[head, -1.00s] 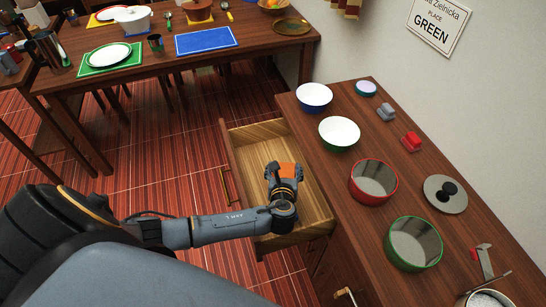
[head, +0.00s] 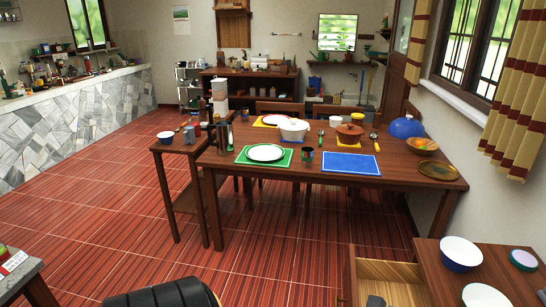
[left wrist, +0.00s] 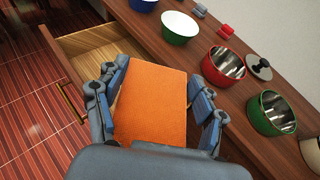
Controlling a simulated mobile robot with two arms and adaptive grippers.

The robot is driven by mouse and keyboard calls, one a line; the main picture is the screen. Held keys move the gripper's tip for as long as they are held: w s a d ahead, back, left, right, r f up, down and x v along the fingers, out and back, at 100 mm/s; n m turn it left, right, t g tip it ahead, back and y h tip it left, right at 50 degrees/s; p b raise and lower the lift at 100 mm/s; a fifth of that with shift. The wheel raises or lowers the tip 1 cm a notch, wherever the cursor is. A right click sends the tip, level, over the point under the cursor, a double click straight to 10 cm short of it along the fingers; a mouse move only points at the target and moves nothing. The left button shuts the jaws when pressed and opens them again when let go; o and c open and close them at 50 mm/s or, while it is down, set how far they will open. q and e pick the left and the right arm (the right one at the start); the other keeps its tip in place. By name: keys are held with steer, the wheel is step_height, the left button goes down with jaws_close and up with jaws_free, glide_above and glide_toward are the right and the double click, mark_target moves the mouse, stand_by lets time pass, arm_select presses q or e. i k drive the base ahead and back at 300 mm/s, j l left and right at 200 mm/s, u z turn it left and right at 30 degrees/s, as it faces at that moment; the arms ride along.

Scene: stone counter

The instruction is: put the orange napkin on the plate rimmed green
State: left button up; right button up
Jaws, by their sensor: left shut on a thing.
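The orange napkin (left wrist: 152,105) fills the middle of the left wrist view as a flat orange block. My left gripper (left wrist: 158,90) is shut on it, with a finger on each side, above the open drawer (left wrist: 90,52). In the head view only a small grey part of this gripper (head: 376,300) shows at the bottom edge, over the drawer. A white plate (head: 265,153) lies on a green mat (head: 243,159) on the far dining table; its rim looks green, though it is small here. My right gripper is not in view.
The dining table (head: 230,180) also holds a blue mat (head: 350,163), a white pot (head: 293,130), a dark cup (head: 307,154) and a brown-green dish (head: 438,170). Bowls stand on the drawer cabinet (head: 500,275). The red floor (head: 120,220) is clear on the left.

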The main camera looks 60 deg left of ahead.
mark_target(265, 155)
steer(key=i+j, duration=0.1)
steer(key=j, duration=1.5)
steer(key=i+j, duration=0.15)
steer(key=j, duration=0.65)
steer(key=i+j, duration=0.1)
steer(key=j, duration=0.7)
steer(key=i+j, duration=0.1)
steer(key=j, duration=1.5)
steer(key=i, duration=0.05)
